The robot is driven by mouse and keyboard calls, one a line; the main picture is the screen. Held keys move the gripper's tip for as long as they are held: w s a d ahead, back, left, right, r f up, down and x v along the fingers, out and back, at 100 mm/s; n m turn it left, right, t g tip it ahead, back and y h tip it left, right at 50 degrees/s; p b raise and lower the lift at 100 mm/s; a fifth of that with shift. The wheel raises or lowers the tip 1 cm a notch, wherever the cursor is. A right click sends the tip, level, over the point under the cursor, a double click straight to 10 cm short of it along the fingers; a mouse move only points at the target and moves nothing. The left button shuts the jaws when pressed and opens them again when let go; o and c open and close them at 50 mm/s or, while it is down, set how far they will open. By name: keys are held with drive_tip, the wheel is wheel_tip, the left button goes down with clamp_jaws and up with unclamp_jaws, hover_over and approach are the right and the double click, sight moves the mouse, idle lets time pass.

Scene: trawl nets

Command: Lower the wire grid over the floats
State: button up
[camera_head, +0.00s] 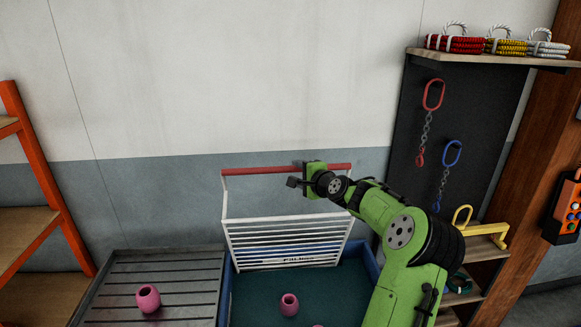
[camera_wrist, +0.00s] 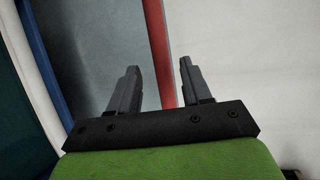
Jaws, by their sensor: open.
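The white wire grid (camera_head: 285,240) stands raised, nearly upright, at the back of a blue-rimmed bin (camera_head: 370,262). A red bar (camera_head: 262,170) runs across the top of its frame. My gripper (camera_wrist: 158,65) is open at this bar, right of its middle in the head view. In the wrist view the red bar (camera_wrist: 157,35) shows between the two fingers; I cannot tell how deep it sits. In the head view the fingers are mostly hidden by the gripper's body. A pink float (camera_head: 289,304) lies in the bin, and another (camera_head: 318,325) is cut off at the bottom edge.
A pink float (camera_head: 148,298) stands on a grey slatted surface (camera_head: 180,272) left of the bin. An orange-framed shelf (camera_head: 40,180) is at far left. At right are a dark board with hanging chains (camera_head: 425,130) and a shelf of ropes (camera_head: 455,44). The wall is close behind.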

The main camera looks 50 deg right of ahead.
sight(291, 170)
drive_tip(key=x, duration=0.3)
drive_tip(key=p+x, duration=0.1)
drive_tip(key=shift+w+a+r, duration=0.2)
drive_tip(key=shift+w, duration=0.2)
drive_tip(key=shift+w+d+f, duration=0.2)
drive_tip(key=shift+w, duration=0.1)
drive_tip(key=shift+s+a, duration=0.1)
drive_tip(key=shift+c, duration=1.2)
clamp_jaws()
